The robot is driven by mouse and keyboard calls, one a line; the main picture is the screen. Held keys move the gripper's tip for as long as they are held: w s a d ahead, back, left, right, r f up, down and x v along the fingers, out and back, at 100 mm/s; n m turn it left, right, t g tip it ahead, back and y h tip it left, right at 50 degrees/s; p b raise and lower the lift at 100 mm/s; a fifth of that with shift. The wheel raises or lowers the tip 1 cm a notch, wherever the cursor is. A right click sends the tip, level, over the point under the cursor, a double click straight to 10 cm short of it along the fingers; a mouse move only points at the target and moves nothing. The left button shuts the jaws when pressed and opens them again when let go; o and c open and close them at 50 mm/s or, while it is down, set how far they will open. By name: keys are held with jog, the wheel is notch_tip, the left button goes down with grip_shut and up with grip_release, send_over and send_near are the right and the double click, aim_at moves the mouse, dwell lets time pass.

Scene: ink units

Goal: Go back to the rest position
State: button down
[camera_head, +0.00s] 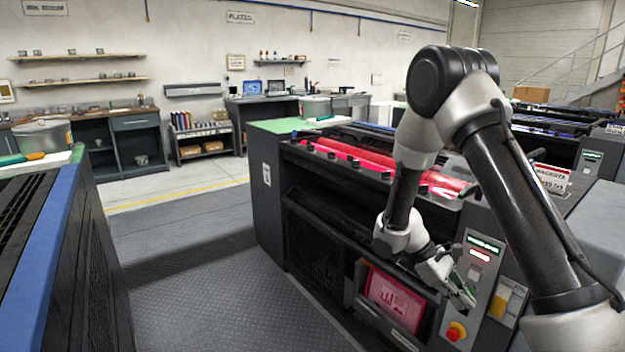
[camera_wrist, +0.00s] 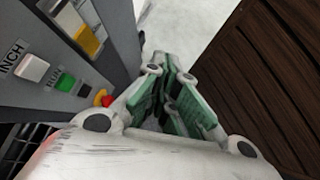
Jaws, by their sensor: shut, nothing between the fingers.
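My gripper (camera_head: 462,296) is low in front of the magenta ink unit's control panel (camera_head: 480,262) in the head view, with my arm reaching down from the right. In the wrist view my gripper (camera_wrist: 178,82) is shut and empty, its green-padded fingers together. A red emergency knob (camera_wrist: 103,98) shows just left of the fingers. It also shows in the head view (camera_head: 456,331).
The ink unit's red rollers (camera_head: 385,168) lie across its top. Another dark machine with a blue edge (camera_head: 42,240) stands at left. The grey floor aisle (camera_head: 205,300) between them is clear.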

jog(key=s+r+m+t+y, duration=0.2)
jog(key=s+r, duration=0.4)
jog(key=r, duration=0.3)
jog(key=s+r+m+t+y, duration=0.3)
jog(key=s+r, duration=0.3)
jog(key=r, duration=0.4)
jog(key=s+r+m+t+y, duration=0.2)
jog(key=s+r+m+t, duration=0.2)
jog(key=r, duration=0.6)
jog(key=shift+s+a+r+t+y, duration=0.3)
jog(key=shift+s+y, duration=0.1)
jog(key=shift+s, duration=0.65)
